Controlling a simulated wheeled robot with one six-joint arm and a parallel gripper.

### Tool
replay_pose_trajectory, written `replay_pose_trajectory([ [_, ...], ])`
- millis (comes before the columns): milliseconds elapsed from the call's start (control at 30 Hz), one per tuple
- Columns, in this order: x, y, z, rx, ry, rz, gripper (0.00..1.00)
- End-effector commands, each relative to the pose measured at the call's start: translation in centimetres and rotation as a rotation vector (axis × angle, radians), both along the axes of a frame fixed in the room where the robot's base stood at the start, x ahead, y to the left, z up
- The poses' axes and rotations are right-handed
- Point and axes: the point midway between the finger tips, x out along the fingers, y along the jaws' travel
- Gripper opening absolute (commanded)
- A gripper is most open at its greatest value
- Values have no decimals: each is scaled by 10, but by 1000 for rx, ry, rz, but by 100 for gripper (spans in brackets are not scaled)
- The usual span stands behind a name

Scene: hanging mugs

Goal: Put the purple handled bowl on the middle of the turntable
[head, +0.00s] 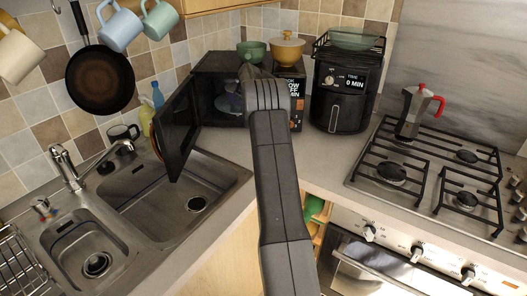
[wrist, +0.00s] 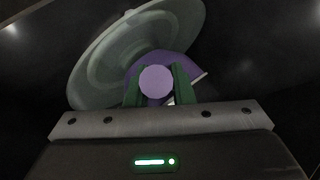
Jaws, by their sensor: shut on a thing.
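In the wrist view, my gripper (wrist: 158,88) has its two green fingers closed on the purple handled bowl (wrist: 156,80). The round purple end of the handle faces the camera, and part of the purple bowl shows behind the fingers. The pale round turntable (wrist: 95,68) appears tilted in this view, just behind the bowl. I cannot tell whether the bowl touches it. In the head view, my arm reaches to the open microwave (head: 215,72). My arm hides the gripper and part of the interior there.
The microwave door (head: 177,120) stands open on the left, close to my arm. A green bowl (head: 252,51) and a yellow pot (head: 287,50) stand above the microwave area. An air fryer (head: 343,95) stands at right, the sink (head: 150,190) at left.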

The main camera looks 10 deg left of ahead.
Motion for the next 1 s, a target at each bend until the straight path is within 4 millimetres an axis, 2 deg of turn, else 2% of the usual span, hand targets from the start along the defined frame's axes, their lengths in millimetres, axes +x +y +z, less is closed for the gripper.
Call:
replay_pose_trajectory([
  [400, 0, 0, -8, 1, -1, 0, 0],
  [433, 0, 0, -7, 1, -2, -1, 27],
  [533, 0, 0, -7, 1, -1, 0, 47],
  [733, 0, 0, -7, 0, -1, -1, 47],
  [800, 0, 0, -8, 0, 1, 1, 59],
  [833, 0, 0, -8, 0, 1, 1, 61],
  [1000, 0, 0, -8, 0, 0, 0, 61],
])
